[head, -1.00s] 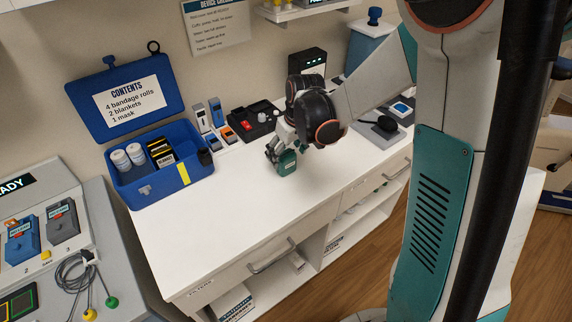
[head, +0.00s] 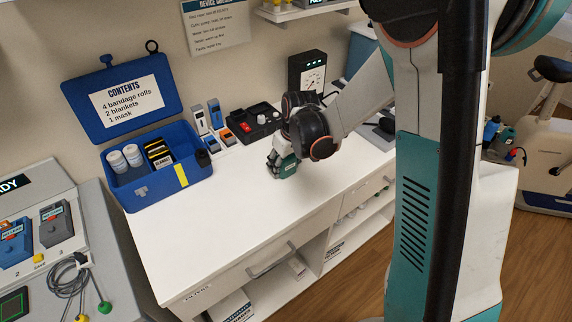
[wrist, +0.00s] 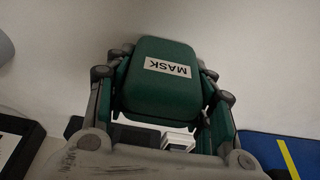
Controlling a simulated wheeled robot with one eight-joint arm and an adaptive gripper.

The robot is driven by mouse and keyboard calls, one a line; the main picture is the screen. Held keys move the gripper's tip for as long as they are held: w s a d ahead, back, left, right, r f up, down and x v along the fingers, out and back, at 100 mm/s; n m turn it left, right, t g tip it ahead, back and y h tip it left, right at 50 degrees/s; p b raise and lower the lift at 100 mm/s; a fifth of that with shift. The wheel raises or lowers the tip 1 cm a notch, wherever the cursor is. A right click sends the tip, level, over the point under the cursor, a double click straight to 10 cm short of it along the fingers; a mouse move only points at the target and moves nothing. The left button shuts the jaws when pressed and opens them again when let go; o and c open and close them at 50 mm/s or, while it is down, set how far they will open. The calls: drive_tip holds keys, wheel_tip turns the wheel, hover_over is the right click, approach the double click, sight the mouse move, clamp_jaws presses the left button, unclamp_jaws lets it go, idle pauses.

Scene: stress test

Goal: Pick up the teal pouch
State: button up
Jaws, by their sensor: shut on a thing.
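The teal pouch (wrist: 162,88) has rounded corners and a white label reading MASK. In the wrist view it sits between both fingers of my gripper (wrist: 160,82), which is shut on it. In the head view the pouch (head: 286,168) shows as a small dark teal shape at the end of my gripper (head: 277,163), over the white counter. I cannot tell whether its lower edge touches the counter.
The open blue box (head: 135,198) stands left on the white counter (head: 235,225), with white rolls and dark packs inside; its lid reads CONTENTS. Small devices (head: 215,115) and a black tray (head: 255,125) stand behind. The front counter is clear. A grey console (head: 50,250) is at lower left.

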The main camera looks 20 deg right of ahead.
wheel_tip(320, 180, up, 20)
drive_tip(key=p, duration=0.6)
drive_tip(key=shift+p, duration=0.35)
idle(0.9)
